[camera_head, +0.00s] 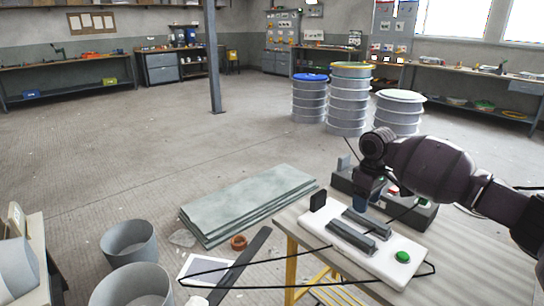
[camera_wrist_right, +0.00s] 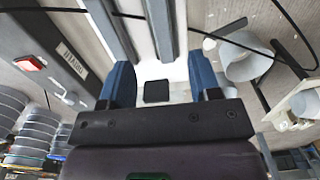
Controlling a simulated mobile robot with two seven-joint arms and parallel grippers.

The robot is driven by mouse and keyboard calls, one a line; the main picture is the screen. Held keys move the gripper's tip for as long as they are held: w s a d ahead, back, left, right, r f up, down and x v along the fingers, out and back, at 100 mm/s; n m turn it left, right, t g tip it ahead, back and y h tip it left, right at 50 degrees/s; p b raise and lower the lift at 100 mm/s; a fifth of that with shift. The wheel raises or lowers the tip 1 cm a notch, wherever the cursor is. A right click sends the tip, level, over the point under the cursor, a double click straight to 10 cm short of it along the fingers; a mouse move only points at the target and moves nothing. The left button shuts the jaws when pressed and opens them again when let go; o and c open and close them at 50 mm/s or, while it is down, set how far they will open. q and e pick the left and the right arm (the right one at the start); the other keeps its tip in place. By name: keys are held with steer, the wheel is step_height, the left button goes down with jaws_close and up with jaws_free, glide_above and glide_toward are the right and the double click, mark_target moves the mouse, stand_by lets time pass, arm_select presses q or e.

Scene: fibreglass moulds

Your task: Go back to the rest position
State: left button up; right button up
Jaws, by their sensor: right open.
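My right gripper (camera_head: 361,197) hangs from the dark arm that comes in from the right, above the far side of the white device on the table. In the right wrist view its two blue fingers (camera_wrist_right: 161,80) stand apart with nothing held between them. The white device (camera_head: 385,265) lies on the table (camera_head: 470,270), with two dark grey bars (camera_head: 352,236), a green button (camera_head: 402,257) and an upright black piece (camera_head: 318,200). The black piece also shows between the fingers in the wrist view (camera_wrist_right: 156,91), beyond them. My left gripper is not in view.
A dark grey box (camera_head: 418,217) stands behind the white device, close to my right gripper. Black cables loop around the table edge. Grey slabs (camera_head: 250,200) and grey buckets (camera_head: 128,242) are on the floor to the left. Drums (camera_head: 349,100) stand behind. The middle floor is clear.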

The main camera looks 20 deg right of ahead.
steer(key=w+a+r+n+t, duration=0.2)
steer(key=w+a+r+t, duration=0.1)
steer(key=w+a+t, duration=0.45)
steer(key=s+a+f+n+t+y+p, duration=0.2)
steer(key=s+a+f+t+y+p, duration=0.25)
steer(key=s+a, duration=0.45)
arm_select(q)
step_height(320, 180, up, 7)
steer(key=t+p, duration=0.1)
steer(key=p, duration=0.2)
arm_select(e)
steer(key=s+f+m+h, duration=0.1)
steer(key=s+f, duration=0.4)
steer(key=s, duration=0.7)
steer(key=s+f+m+h, duration=0.2)
steer(key=s+f+m, duration=0.2)
steer(key=s, duration=0.8)
steer(key=s+a+f+m+g+h, duration=0.1)
steer(key=s+f, duration=0.4)
steer(key=s, duration=0.6)
steer(key=shift+s+f+m, duration=0.4)
steer(key=shift+m, duration=0.3)
